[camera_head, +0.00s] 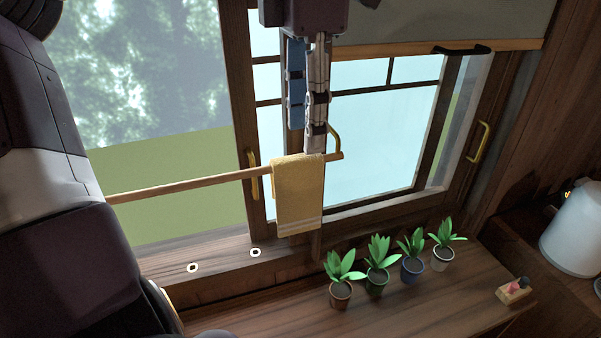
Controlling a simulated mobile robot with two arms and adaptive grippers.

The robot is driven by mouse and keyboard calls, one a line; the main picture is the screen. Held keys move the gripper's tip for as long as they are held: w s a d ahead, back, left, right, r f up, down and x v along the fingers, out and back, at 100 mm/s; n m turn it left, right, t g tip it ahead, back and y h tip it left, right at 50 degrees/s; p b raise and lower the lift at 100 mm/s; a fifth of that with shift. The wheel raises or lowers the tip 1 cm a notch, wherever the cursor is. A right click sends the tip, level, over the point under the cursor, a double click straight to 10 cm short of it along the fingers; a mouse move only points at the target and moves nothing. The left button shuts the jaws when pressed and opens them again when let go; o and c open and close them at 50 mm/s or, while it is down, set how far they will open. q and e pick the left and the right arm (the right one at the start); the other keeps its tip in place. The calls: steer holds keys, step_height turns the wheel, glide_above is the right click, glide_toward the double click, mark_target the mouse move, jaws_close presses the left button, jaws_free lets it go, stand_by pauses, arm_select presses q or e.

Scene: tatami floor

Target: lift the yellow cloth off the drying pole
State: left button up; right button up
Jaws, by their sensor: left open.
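The yellow cloth (298,200) hangs folded over the wooden drying pole (190,184), near the pole's right end. A pale band crosses the cloth near its lower edge. My left gripper (306,140) points down from the top of the view, with its fingers just above the cloth's top edge. It is open and holds nothing that I can see. One fingertip overlaps the cloth's upper right corner in the picture; I cannot tell whether they touch. The back side of the cloth is hidden. My right gripper is not in view.
Wood-framed windows with brass handles (483,142) stand behind the pole. Several potted plants (340,293) stand on the wooden counter (420,306) below and right of the cloth. A small wooden block (513,292) and a white kettle-like vessel (575,230) are at the right.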

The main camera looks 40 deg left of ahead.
mark_target(296, 157)
arm_select(q)
steer(key=shift+s+d+f, duration=0.1)
steer(key=shift+s+f, duration=0.2)
steer(key=shift+f, duration=0.25)
steer(key=shift+s+d+f, duration=0.1)
steer(key=shift+s+f, duration=0.2)
steer(key=shift+f, duration=0.2)
steer(key=shift+a+f+p, duration=0.1)
steer(key=shift+f+p, duration=0.25)
steer(key=shift+p, duration=0.1)
steer(key=f, duration=0.2)
steer(key=f+p, duration=0.1)
steer(key=f, duration=0.1)
steer(key=shift+a, duration=0.35)
steer(key=shift+f, duration=0.15)
steer(key=shift+d, duration=0.1)
steer(key=c, duration=1)
jaws_close()
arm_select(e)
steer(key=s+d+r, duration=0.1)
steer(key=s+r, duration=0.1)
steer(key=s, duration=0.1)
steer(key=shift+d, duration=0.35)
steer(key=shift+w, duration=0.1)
